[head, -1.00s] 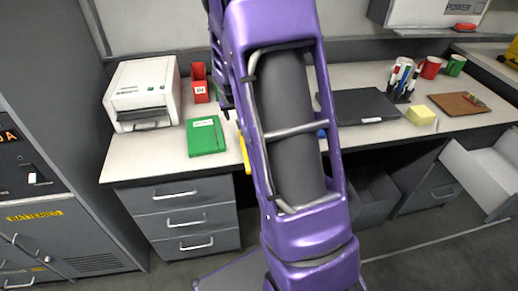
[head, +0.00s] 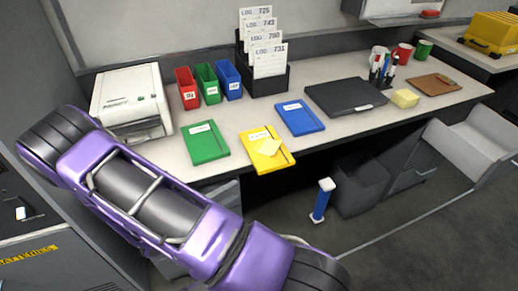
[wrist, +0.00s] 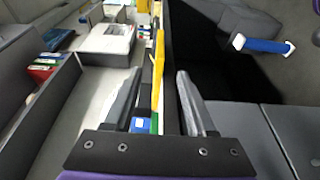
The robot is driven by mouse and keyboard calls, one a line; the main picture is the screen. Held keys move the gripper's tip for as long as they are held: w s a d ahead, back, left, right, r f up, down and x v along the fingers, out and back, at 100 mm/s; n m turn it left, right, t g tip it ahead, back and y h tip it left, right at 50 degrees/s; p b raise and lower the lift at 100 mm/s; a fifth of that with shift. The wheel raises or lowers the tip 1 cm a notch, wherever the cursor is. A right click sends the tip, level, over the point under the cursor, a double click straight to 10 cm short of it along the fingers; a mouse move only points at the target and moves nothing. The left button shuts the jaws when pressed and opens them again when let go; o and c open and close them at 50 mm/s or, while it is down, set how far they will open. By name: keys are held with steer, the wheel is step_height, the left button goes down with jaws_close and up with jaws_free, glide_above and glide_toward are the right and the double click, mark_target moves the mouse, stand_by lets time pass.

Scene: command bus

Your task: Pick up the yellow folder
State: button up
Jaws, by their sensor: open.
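The yellow folder (head: 274,160) lies flat on the desk, its near end reaching slightly past the front edge. A pale yellow note (head: 268,146) lies on it. A green folder (head: 205,143) is to its left and a blue folder (head: 300,118) to its right. In the wrist view my gripper (wrist: 158,76) is open, fingers apart, nothing clamped. A thin yellow strip, apparently the folder's edge (wrist: 159,58), shows in the gap between the fingers; I cannot tell if they touch it. My gripper is not visible in the head view, only my purple arm.
A white printer (head: 130,100), red, green and blue bins, and a log rack (head: 262,75) stand at the back. A black laptop (head: 345,97) lies on the right. The desk's front edge (head: 355,137) is clear right of the folder.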

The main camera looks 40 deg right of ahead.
glide_toward(275, 163)
steer(key=d, duration=0.4)
steer(key=shift+w+d+f, duration=0.1)
steer(key=shift+d+f, duration=0.2)
steer(key=shift+d, duration=0.1)
steer(key=shift+w+d+f+b, duration=0.1)
steer(key=shift+d+b, duration=0.05)
steer(key=shift+d, duration=1.15)
steer(key=shift+w+d+f+b, duration=0.1)
steer(key=shift+w+d+b, duration=0.05)
steer(key=shift+d, duration=1.2)
steer(key=shift+c, duration=0.3)
jaws_close()
